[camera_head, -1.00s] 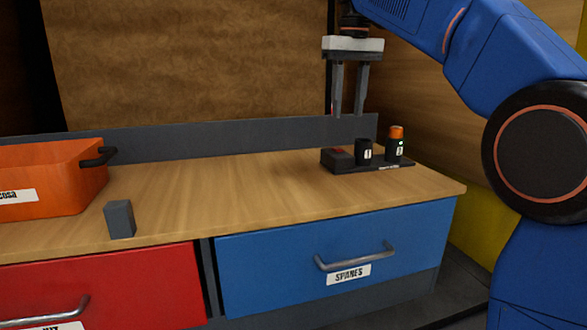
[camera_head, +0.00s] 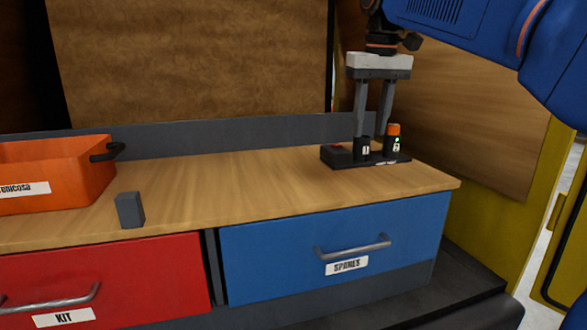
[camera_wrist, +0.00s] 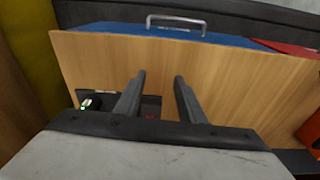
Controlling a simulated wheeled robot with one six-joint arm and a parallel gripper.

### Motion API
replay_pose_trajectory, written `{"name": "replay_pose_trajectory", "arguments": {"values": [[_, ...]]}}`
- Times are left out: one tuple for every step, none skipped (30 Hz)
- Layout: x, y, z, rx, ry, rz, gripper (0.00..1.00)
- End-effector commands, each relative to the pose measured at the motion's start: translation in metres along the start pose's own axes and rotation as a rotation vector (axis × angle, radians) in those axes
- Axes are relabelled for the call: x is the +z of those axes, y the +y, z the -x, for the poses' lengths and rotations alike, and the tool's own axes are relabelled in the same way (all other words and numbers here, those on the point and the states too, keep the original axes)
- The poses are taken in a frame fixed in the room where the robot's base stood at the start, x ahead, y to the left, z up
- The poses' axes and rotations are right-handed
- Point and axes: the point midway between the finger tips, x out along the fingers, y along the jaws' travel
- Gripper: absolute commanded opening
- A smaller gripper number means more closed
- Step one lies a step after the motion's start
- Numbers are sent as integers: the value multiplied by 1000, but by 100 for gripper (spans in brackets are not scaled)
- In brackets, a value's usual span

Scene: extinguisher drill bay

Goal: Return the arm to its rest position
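My gripper (camera_head: 372,131) hangs pointing down over the right end of the workbench (camera_head: 250,188), its two fingers apart with nothing visible between them. In the head view the fingertips overlap the black holder (camera_head: 338,157) and its cylinders; contact cannot be told. In the wrist view my gripper (camera_wrist: 158,88) also shows its fingers spread. The bench top lies beyond them. The arm comes in from the upper right.
The holder carries a black cylinder (camera_head: 365,149) and an orange-capped one (camera_head: 393,140). A grey block (camera_head: 130,210) and an orange bin (camera_head: 85,180) stand to the left. The red drawer (camera_head: 110,270) and the blue drawer (camera_head: 290,250) look shut. The middle bench top is clear.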

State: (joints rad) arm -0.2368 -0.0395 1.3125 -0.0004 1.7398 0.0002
Motion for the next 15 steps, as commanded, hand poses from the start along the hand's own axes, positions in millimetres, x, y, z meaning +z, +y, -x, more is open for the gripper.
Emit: {"name": "replay_pose_trajectory", "arguments": {"values": [[13, 4, -5, 1, 9, -9, 36], [20, 7, -9, 2, 15, -14, 36], [30, 11, -15, 3, 24, -23, 36], [38, 14, -20, 4, 32, -29, 36], [46, 16, -25, 5, 39, -35, 36], [56, 20, -33, 7, 49, -42, 36], [64, 22, -38, 8, 57, -48, 36], [73, 24, -44, 9, 63, -54, 36], [84, 27, -52, 11, 73, -62, 36], [92, 29, -59, 12, 82, -68, 36], [100, 31, -65, 13, 88, -73, 36], [112, 34, -75, 15, 97, -82, 36], [120, 36, -81, 17, 105, -88, 36], [129, 37, -89, 18, 112, -93, 36], [140, 39, -98, 20, 122, -101, 36]]}}
